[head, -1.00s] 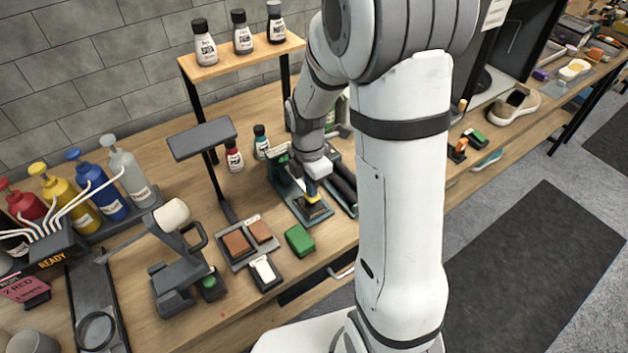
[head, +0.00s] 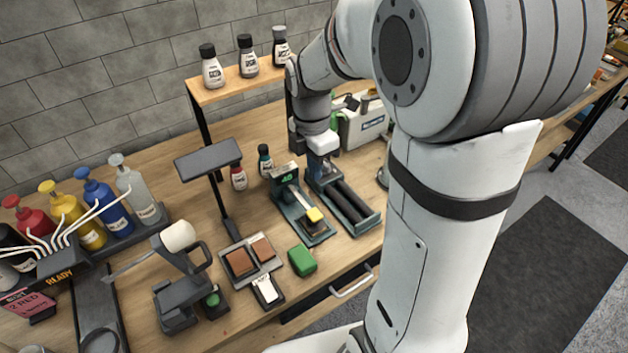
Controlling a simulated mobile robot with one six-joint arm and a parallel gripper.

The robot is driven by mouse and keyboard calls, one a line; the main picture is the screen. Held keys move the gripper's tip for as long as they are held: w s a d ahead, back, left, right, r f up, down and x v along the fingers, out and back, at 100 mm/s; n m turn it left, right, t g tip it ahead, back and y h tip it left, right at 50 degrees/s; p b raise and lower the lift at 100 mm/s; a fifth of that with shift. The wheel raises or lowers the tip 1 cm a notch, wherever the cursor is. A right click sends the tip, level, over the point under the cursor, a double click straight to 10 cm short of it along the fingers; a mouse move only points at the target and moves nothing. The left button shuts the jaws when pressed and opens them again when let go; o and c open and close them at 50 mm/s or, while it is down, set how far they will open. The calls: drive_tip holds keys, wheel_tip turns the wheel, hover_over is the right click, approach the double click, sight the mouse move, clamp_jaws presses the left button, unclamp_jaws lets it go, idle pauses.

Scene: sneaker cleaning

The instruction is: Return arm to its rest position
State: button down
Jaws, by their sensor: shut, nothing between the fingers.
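My gripper (head: 321,170) hangs pointing down in the middle of the workbench (head: 205,180). It is small in the head view, and its fingers are together with nothing seen between them. It is over the back end of a dark tray with two black rollers (head: 350,203); whether it touches the tray cannot be told. My white arm fills the right half of the view and hides part of the bench.
Three small bottles stand on a raised wooden shelf (head: 250,83) behind. Pump bottles (head: 130,190) and a dark stand (head: 180,285) are at left. A green block (head: 302,261) and a tray of brown blocks (head: 238,262) lie in front. A grey box (head: 365,125) stands behind the rollers.

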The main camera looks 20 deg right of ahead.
drive_tip(key=s+r+m+t, duration=0.2)
drive_tip(key=s+r+m, duration=0.1)
drive_tip(key=s+m, duration=0.4)
drive_tip(key=s+r+m+t, duration=0.2)
drive_tip(key=s+m, duration=0.5)
drive_tip(key=m, duration=0.7)
drive_tip(key=shift+s+d+r+m, duration=0.2)
drive_tip(key=shift+d+r+m, duration=0.1)
drive_tip(key=shift+d+r, duration=0.15)
drive_tip(key=c, duration=2.1)
unclamp_jaws()
